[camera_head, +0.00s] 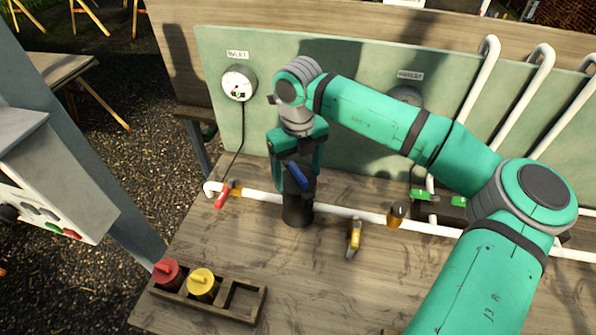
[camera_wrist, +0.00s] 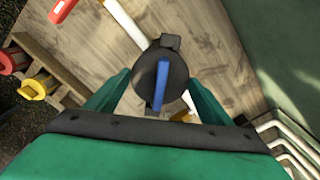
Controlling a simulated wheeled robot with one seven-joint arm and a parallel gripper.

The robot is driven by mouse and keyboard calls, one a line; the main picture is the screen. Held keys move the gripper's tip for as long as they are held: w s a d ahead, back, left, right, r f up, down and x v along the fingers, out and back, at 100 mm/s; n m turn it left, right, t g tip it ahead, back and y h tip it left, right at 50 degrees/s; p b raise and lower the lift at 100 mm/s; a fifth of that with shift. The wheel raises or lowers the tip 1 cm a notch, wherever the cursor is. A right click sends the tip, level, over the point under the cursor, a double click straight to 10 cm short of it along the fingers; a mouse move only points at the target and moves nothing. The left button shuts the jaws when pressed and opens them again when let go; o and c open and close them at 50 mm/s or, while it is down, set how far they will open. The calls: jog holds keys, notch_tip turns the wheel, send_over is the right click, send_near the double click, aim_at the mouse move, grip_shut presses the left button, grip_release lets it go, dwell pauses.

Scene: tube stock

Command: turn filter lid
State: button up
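The filter is a dark upright cylinder (camera_head: 297,212) on the white pipe at the back of the workbench. Its black lid (camera_wrist: 147,84) carries a raised blue bar handle (camera_wrist: 162,84); the handle also shows in the head view (camera_head: 298,178). My gripper (camera_head: 299,181) points down over the lid. In the wrist view its two teal fingers (camera_wrist: 160,80) stand apart, one on each side of the lid and handle. I cannot tell whether either finger touches the lid. The lid's far underside is hidden.
The white pipe (camera_head: 345,212) runs along the bench with a red-handled valve (camera_head: 224,194) left and a yellow-handled valve (camera_head: 354,236) right of the filter. A wooden rack (camera_head: 222,308) holds red and yellow pieces at front left. A green panel with a gauge (camera_head: 239,83) stands behind.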

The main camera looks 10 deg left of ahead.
jog(key=c, duration=0.3)
jog(key=n, duration=0.4)
jog(key=shift+c, duration=0.2)
jog(key=shift+n, duration=0.4)
jog(key=shift+n, duration=1.7)
jog(key=o, duration=1.2)
jog(key=shift+r, duration=0.1)
